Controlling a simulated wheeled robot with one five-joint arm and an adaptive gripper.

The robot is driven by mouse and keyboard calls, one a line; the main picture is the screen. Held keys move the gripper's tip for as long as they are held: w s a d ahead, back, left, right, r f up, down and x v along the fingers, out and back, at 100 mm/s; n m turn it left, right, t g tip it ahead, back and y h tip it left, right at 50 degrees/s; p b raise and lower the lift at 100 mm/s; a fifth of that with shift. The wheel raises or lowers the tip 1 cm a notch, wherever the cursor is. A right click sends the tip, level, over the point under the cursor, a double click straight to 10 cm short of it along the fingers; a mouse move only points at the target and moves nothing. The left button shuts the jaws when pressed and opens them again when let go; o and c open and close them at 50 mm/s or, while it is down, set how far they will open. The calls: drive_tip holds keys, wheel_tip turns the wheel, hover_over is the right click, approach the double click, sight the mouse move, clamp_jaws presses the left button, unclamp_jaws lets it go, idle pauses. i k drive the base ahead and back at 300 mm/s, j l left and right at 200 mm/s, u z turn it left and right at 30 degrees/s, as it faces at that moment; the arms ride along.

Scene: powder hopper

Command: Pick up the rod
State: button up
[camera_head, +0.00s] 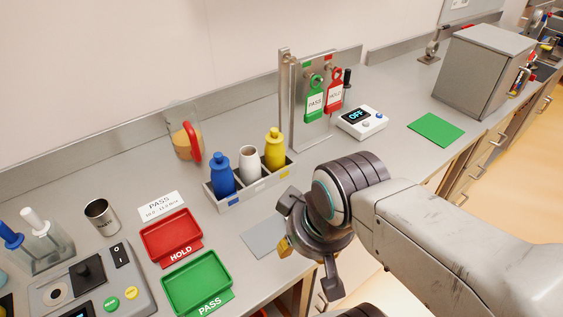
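No loose rod shows plainly. The nearest rod-like things are a blue-topped handle (10,237) and a white-topped handle (37,222). They stand upright in a clear holder (47,250) at the far left. I cannot tell which, if either, is the rod. My gripper (308,266) hangs at lower centre, over the front edge of the counter, well to the right of the holder. Its fingers are spread apart. I see nothing held between them, though the wrist hides part of the gap.
A caddy (228,202) with blue, white and yellow bottles stands behind my gripper. A red tray (171,238), a green tray (197,283), a steel cup (102,216) and a control box (95,285) fill the left. A tag stand (311,130) rises behind.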

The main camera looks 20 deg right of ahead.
sight(13, 240)
drive_tip(key=u, duration=1.55)
